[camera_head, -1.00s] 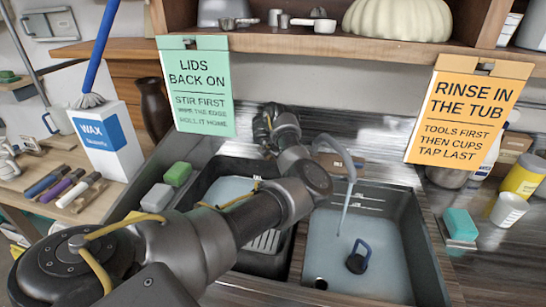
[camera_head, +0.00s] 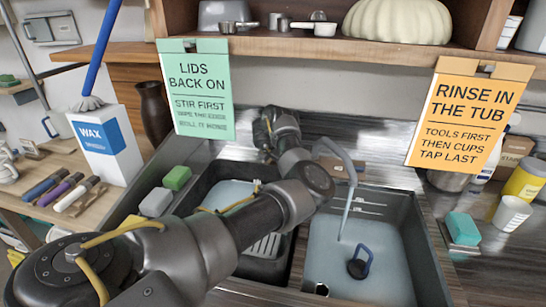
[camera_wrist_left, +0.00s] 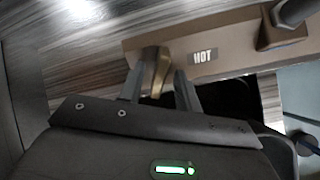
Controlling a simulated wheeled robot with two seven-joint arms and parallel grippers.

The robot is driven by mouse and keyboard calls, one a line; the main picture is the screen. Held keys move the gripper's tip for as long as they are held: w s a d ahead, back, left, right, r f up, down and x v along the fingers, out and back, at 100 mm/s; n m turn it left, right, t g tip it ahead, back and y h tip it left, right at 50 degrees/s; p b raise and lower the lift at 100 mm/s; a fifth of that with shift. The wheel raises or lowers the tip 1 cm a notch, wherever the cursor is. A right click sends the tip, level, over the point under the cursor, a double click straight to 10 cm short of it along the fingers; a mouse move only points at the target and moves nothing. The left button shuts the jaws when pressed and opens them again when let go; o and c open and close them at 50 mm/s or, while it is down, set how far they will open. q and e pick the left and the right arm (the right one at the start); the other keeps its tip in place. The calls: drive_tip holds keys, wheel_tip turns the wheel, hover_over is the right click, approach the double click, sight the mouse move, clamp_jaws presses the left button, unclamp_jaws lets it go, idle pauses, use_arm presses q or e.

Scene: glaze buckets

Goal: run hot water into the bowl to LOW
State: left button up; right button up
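The right sink bowl (camera_head: 405,240) holds water, and a thin stream from the spout (camera_head: 335,150) falls into it. White level marks show on its back wall, too small to read. A dark plug with a blue ring (camera_head: 357,268) shows in this bowl. In the left wrist view a brass lever (camera_wrist_left: 157,70) stands beside a HOT label (camera_wrist_left: 202,57) on the brown tap block. My left gripper (camera_wrist_left: 160,85) has one finger on each side of the lever; whether they press on it is unclear. In the head view my left arm hides its gripper. My right gripper is out of view.
A left basin (camera_head: 203,190) with water lies partly behind my arm. Green (camera_head: 177,177) and grey (camera_head: 156,201) sponges sit at its left edge. A teal sponge (camera_head: 463,228) and a cup (camera_head: 511,213) stand right of the sink. Two signs hang from the shelf above.

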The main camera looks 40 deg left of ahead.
use_arm(q)
drive_tip(key=p+v, duration=0.1)
drive_tip(key=v, duration=1)
drive_tip(key=shift+f, duration=0.15)
idle(6.8)
